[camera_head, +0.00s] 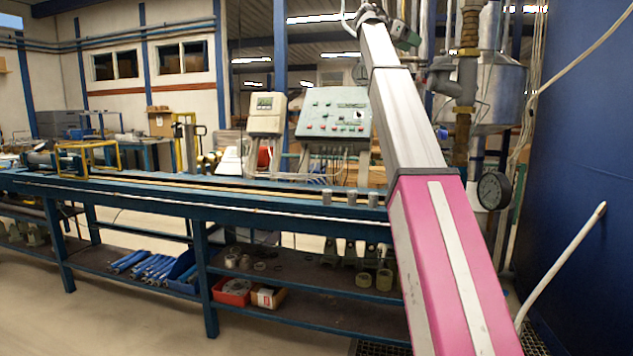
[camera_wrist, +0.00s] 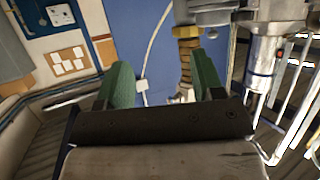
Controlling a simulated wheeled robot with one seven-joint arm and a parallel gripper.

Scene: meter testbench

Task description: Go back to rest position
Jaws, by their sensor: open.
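My gripper (camera_wrist: 163,88) shows in the wrist view as two green fingers standing well apart. It is open, and nothing is held between the fingers. Behind the gap are a blue wall (camera_wrist: 140,30) and a brass-coloured pipe fitting (camera_wrist: 188,55); I cannot tell how near the fitting is. In the head view my arm, pink below and silver above, reaches up on the right side. The gripper's fingers cannot be made out in the head view.
A long blue testbench (camera_head: 270,198) runs across the head view. A control panel (camera_head: 333,114) and a display box (camera_head: 266,113) stand at it. A pressure gauge (camera_head: 493,190), pipes and a metal tank (camera_head: 498,88) are close to my arm's right. Floor is clear at the lower left.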

